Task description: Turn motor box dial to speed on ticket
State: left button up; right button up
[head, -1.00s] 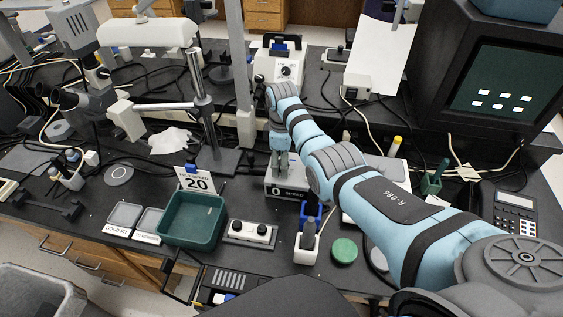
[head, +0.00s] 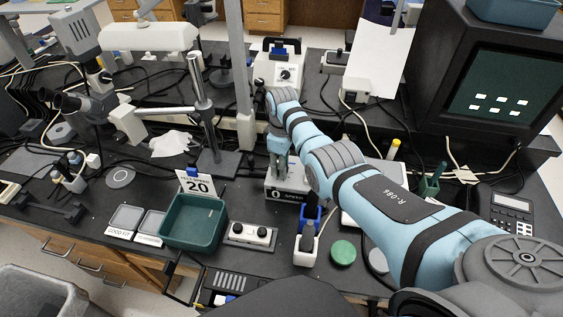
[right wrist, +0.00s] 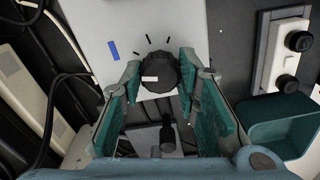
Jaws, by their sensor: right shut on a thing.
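The motor box (head: 286,193) stands on the bench in the head view, its front reading 0 beside the word SPEED. The ticket (head: 197,186) left of it reads 20. My right gripper (head: 279,167) points down over the box. In the right wrist view the black dial (right wrist: 158,70) sits on the pale box top (right wrist: 90,25), between my right gripper's green-padded fingers (right wrist: 160,66), which are shut on its sides. A white mark on the dial points left. Dark ticks and a blue mark lie around its upper left. The head view hides the dial behind my gripper.
A green tray (head: 194,222) and a socket strip (head: 250,236) lie in front and left of the box. A blue-and-white holder (head: 307,240) and a green round lid (head: 343,252) are close in front. A metal post (head: 204,105) stands behind left.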

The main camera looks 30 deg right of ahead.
jog(key=m+p, duration=0.1)
jog(key=m, duration=0.2)
jog(key=shift+m, duration=0.3)
jog(key=m, duration=0.5)
jog(key=shift+m+p, duration=0.3)
jog(key=shift+p, duration=0.1)
jog(key=m, duration=0.5)
jog(key=shift+w, duration=0.1)
jog(key=m, duration=0.5)
jog(key=shift+r, duration=0.1)
jog(key=o, duration=0.9)
jog(key=shift+o, duration=1.3)
